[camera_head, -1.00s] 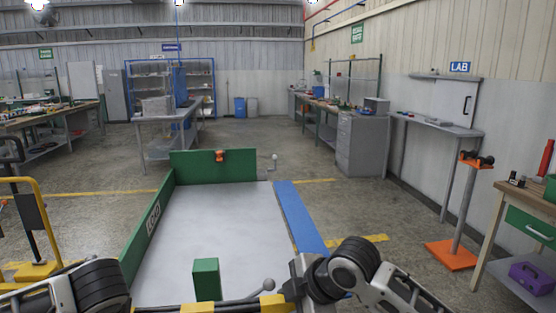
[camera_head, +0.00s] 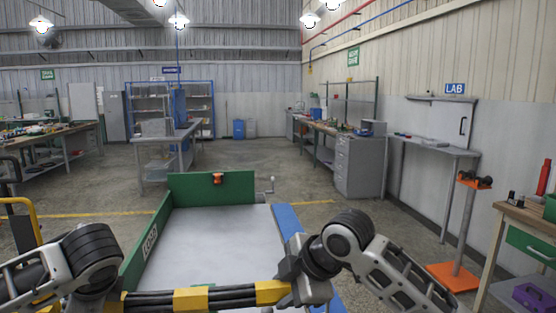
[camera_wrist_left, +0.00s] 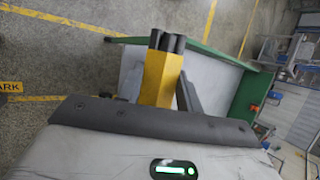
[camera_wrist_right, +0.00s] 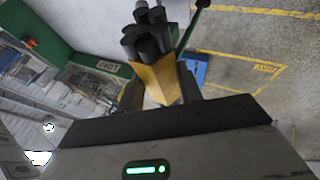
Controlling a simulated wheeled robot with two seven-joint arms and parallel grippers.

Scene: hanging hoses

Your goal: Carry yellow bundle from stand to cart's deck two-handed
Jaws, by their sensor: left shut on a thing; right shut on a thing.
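The yellow bundle (camera_head: 193,300) is several black hoses with yellow wraps. It lies level across the bottom of the head view, in front of and above the near part of the cart's deck (camera_head: 214,240). My right gripper (camera_head: 284,290) is shut on its right end. My left gripper (camera_wrist_left: 160,98) is shut on its left end; in the head view that grip is at the lower left, partly hidden. In the left wrist view a yellow wrap (camera_wrist_left: 160,78) stands between the fingers; in the right wrist view another wrap (camera_wrist_right: 160,78) does. The stand is not identifiable in view.
The cart has a green end board (camera_head: 218,187), a green left side wall (camera_head: 146,250) and a blue strip (camera_head: 288,222) along its right edge. The deck looks bare. An orange-based post (camera_head: 463,230) and a wooden bench (camera_head: 525,225) stand at right. A yellow frame (camera_head: 24,225) is at far left.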

